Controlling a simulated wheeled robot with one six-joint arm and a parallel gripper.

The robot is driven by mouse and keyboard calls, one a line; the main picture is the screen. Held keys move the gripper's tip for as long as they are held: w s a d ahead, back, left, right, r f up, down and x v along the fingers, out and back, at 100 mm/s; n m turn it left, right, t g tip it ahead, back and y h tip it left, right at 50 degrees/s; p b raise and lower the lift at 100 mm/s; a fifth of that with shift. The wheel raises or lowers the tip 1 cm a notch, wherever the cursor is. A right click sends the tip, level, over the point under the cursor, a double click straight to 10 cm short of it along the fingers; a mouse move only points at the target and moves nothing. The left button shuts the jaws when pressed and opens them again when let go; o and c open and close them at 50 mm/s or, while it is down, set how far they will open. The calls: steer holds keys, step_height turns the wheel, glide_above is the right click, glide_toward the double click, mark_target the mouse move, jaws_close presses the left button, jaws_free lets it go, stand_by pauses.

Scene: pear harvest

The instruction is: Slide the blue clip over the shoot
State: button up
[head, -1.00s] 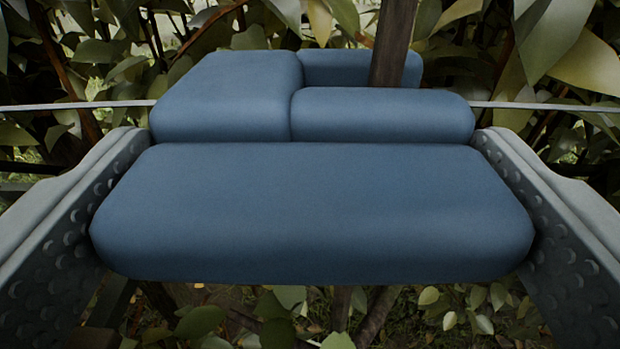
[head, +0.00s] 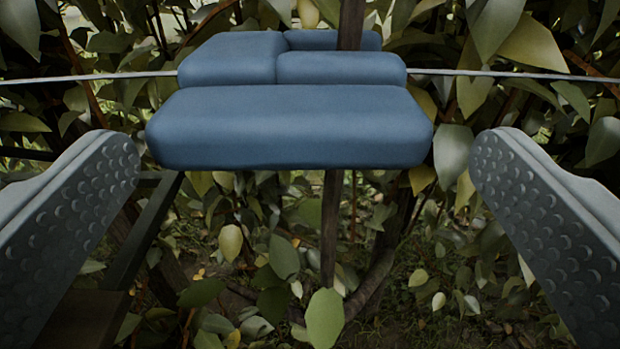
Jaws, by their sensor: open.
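The blue clip (head: 290,128) is ahead of my gripper, in the upper middle of the head view. It has a wide near block and smaller blocks behind. The brown shoot (head: 350,22) rises upright through the gap between the clip's rear blocks and shows again below the clip (head: 330,225). A thin wire (head: 495,73) runs across at the height of the clip's rear part. My gripper (head: 305,165) is open, with one dimpled finger on each side, both apart from the clip. The clip stays in the air at the shoot, not held by me.
Dense leaves and branches (head: 540,45) fill the back. A dark post or beam (head: 145,230) stands at the lower left. Leaves (head: 325,318) hang low in the middle.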

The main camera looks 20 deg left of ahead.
steer(key=v, duration=1.3)
steer(key=s+d+r+m+h, duration=0.1)
steer(key=s+d+r, duration=0.3)
steer(key=s, duration=0.7)
steer(key=s+d+r+m+h, duration=0.1)
steer(key=s+d+r+h, duration=0.1)
steer(key=s+d+r, duration=0.2)
steer(key=s+d+r+m+h, duration=0.1)
steer(key=s+d+r, duration=0.3)
steer(key=s, duration=1.4)
step_height(320, 180, up, 5)
steer(key=shift+s+f+h, duration=0.1)
steer(key=shift+s+h, duration=0.3)
steer(key=shift+h, duration=0.1)
steer(key=shift+c, duration=0.2)
